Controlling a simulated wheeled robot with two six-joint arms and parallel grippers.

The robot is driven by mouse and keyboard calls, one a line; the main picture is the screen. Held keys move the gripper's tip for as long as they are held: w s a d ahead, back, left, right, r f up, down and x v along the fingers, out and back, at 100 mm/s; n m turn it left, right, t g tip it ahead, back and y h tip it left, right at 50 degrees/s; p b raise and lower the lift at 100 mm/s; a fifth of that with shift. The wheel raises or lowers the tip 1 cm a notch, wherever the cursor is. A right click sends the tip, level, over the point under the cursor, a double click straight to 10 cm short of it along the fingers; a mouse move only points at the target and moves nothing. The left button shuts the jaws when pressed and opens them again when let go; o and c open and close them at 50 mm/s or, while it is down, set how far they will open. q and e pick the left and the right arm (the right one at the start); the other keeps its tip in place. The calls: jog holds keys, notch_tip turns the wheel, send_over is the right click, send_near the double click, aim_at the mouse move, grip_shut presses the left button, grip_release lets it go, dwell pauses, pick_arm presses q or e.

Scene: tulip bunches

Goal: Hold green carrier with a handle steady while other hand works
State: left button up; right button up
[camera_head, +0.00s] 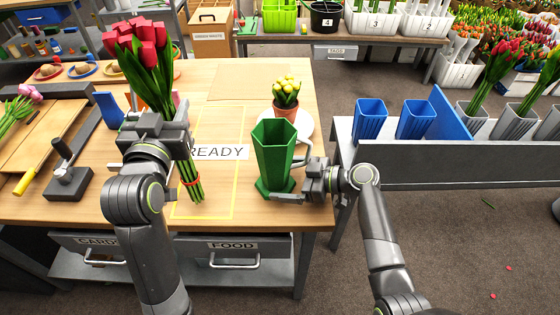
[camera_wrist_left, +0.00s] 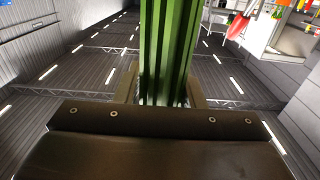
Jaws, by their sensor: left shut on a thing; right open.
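My left gripper (camera_head: 160,110) is shut on a bunch of red tulips (camera_head: 143,50), held tilted above the table, stem ends low and right with a red band. The green stems fill the middle of the left wrist view (camera_wrist_left: 168,55). A light green carrier (camera_head: 280,18) is on the back bench.
A plant pot with yellow flowers (camera_head: 286,100) stands on a white plate behind the container. A READY sign (camera_head: 220,152) lies in a yellow outline. Blue buckets (camera_head: 370,118) are on the right bench. A black lever device (camera_head: 68,180) is at left.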

jog(key=c, duration=1.2)
jog(key=shift+c, duration=0.2)
dwell(0.4)
